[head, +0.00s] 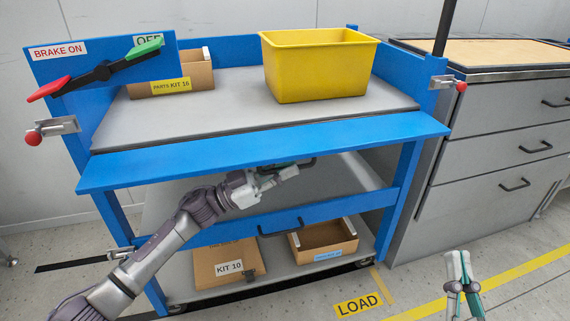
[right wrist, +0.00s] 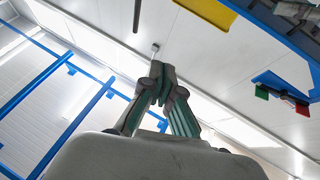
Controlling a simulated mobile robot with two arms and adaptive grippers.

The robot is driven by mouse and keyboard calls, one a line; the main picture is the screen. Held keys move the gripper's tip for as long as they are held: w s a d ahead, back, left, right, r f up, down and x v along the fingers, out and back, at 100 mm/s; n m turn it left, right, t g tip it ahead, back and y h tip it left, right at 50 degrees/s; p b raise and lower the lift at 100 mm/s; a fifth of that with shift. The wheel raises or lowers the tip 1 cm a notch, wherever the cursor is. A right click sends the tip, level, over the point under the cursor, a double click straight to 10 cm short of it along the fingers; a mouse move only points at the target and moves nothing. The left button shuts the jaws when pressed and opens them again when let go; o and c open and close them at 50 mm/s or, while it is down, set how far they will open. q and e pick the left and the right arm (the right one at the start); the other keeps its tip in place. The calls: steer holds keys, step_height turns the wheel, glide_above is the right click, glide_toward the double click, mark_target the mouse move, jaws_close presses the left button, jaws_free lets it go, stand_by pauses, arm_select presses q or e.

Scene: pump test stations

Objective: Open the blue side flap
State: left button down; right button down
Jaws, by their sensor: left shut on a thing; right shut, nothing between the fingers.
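The blue side flap (head: 265,150) runs along the front of the blue cart's upper deck. It leans outward toward me, its near edge overhanging the legs. A dark handle (head: 303,163) shows just under its near edge. My left gripper (head: 283,173) is below that edge, shut on the handle; the flap partly hides the grip. My right gripper (head: 459,268) is shut and empty, pointing up over the floor at the right, well apart from the cart. It also shows closed in the right wrist view (right wrist: 157,76).
Red-knobbed latches sit at the cart's left (head: 52,130) and right (head: 447,84). A yellow bin (head: 318,70) and a parts box (head: 180,76) stand on the deck. Boxes lie on the lower shelf (head: 190,278). A grey drawer cabinet (head: 490,130) adjoins on the right.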

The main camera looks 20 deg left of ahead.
arm_select(q)
steer(key=shift+r+n+p, duration=0.3)
steer(key=shift+r+p, duration=0.15)
steer(key=shift+p, duration=0.25)
steer(key=shift+s+d+r+n+t+p, duration=0.1)
steer(key=shift+s+r+n+t+p, duration=0.2)
steer(key=shift+p, duration=0.35)
arm_select(e)
step_height(320, 180, down, 10)
steer(key=w+d+g+h, duration=0.1)
steer(key=g+h, duration=0.2)
steer(key=g, duration=0.4)
arm_select(q)
steer(key=shift+w+r+n+t+p, duration=0.1)
steer(key=shift+n+t+p, duration=0.2)
steer(key=shift+p, duration=0.35)
steer(key=shift+n+y+p, duration=0.3)
steer(key=shift+p, duration=0.25)
arm_select(e)
steer(key=s+d+f+g+h, duration=0.1)
steer(key=s+d+f+g, duration=0.2)
steer(key=s+f+g, duration=0.3)
step_height(320, 180, down, 4)
steer(key=shift+s+d+r+m+g+h, duration=0.1)
steer(key=shift+s+d+m+g+h, duration=0.25)
steer(key=shift+g, duration=0.35)
